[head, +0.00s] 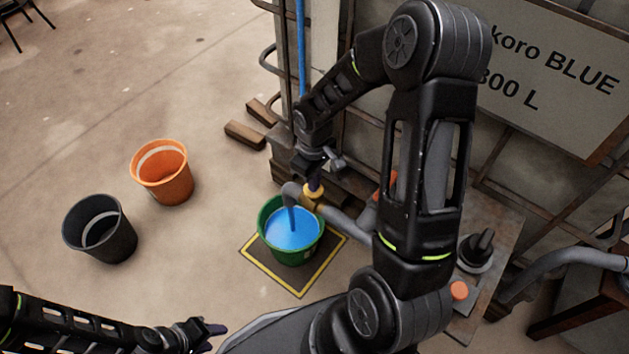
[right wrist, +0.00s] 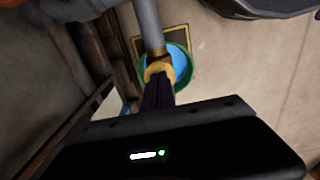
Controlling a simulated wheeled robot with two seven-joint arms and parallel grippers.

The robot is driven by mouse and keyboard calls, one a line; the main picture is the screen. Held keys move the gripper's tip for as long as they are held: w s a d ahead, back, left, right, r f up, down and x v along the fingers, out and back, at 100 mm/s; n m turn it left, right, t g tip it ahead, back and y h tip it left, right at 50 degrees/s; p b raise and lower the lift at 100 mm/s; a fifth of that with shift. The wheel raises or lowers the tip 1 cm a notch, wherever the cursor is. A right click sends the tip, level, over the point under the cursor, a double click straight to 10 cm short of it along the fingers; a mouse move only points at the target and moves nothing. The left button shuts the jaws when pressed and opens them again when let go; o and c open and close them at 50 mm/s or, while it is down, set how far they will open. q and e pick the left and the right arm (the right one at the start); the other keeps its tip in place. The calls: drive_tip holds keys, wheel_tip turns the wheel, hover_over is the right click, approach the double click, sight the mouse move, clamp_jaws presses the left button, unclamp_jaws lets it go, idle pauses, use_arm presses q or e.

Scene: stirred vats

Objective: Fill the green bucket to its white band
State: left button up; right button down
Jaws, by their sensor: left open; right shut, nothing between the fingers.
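The green bucket (head: 266,246) stands on a dark mat with a yellow border (head: 300,290) and holds bright blue liquid (head: 292,232). I cannot make out a white band inside it. A grey spout (head: 291,190) hangs over the bucket, and a darker blue stream seems to run from it into the liquid. My right gripper (head: 316,186) is shut at the yellow tap collar (head: 311,197). In the right wrist view its dark fingers (right wrist: 158,93) point at the yellow collar (right wrist: 160,68), with the green bucket rim (right wrist: 190,74) beyond. My left gripper (head: 212,331) is open and empty at the bottom.
An orange bucket (head: 173,184) and a black bucket (head: 112,245), each with a pale band inside, stand to the left. A caged tank with a lettered sign (head: 545,75) stands at the right. Wooden blocks (head: 245,135) lie behind.

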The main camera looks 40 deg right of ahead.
wheel_tip(320, 180, up, 4)
drive_tip(key=shift+f+p, duration=0.2)
drive_tip(key=shift+p, duration=0.95)
wheel_tip(320, 180, up, 10)
drive_tip(key=p, duration=0.2)
drive_tip(key=shift+f, duration=0.15)
